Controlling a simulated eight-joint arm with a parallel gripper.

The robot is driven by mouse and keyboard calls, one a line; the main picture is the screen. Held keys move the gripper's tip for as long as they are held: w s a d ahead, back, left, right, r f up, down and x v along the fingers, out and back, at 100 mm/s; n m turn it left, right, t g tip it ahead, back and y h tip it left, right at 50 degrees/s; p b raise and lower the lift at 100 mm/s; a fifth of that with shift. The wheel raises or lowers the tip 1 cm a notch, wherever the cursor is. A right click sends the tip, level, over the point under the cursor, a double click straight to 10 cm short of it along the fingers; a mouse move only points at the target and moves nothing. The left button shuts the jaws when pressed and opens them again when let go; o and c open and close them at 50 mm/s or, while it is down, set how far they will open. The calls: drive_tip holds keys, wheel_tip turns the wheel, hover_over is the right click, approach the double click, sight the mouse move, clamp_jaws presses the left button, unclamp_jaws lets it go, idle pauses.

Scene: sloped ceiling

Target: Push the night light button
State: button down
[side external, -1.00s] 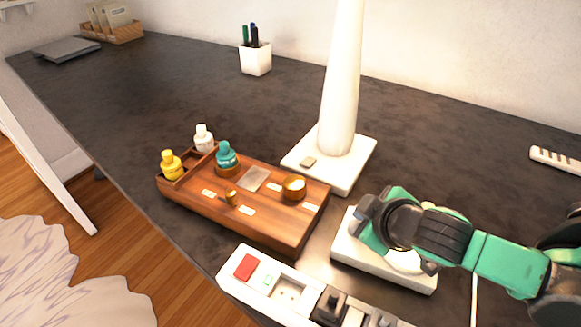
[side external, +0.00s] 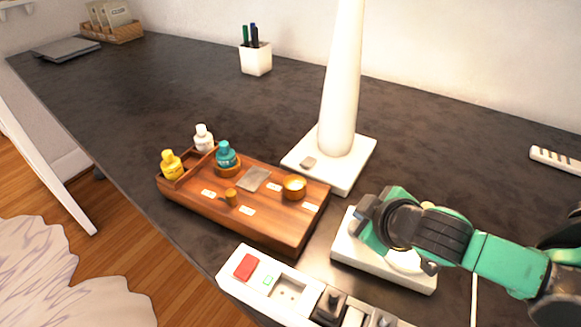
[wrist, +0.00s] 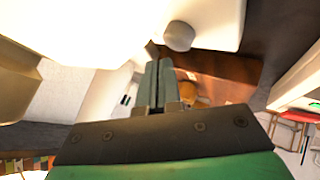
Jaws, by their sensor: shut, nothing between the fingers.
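The night light appears to be the white unit (side external: 350,250) with a flat base and a rounded white part, standing on the desk at the lower right in the side view. My arm covers much of it. In the wrist view, a bright white body (wrist: 110,25) fills the upper part, and a grey round button-like knob (wrist: 180,37) sits at its edge. My gripper (wrist: 155,65) is shut and empty, its tips just left of and below the knob in the picture. I cannot tell whether they touch it. In the side view, my wrist hides the fingertips.
A wooden tray (side external: 270,221) with bottles and small bowls lies left of the white unit. A tall white lamp (side external: 343,90) stands behind. A white panel (side external: 228,280) with a red button (side external: 245,267) is in front. The back left desk is mostly clear.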

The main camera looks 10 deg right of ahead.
drive_tip(key=shift+f, duration=0.1)
idle(0.4)
drive_tip(key=shift+f, duration=0.35)
drive_tip(key=shift+r, duration=0.1)
idle(0.3)
drive_tip(key=shift+r, duration=0.35)
drive_tip(key=shift+r, duration=2.5)
idle(0.5)
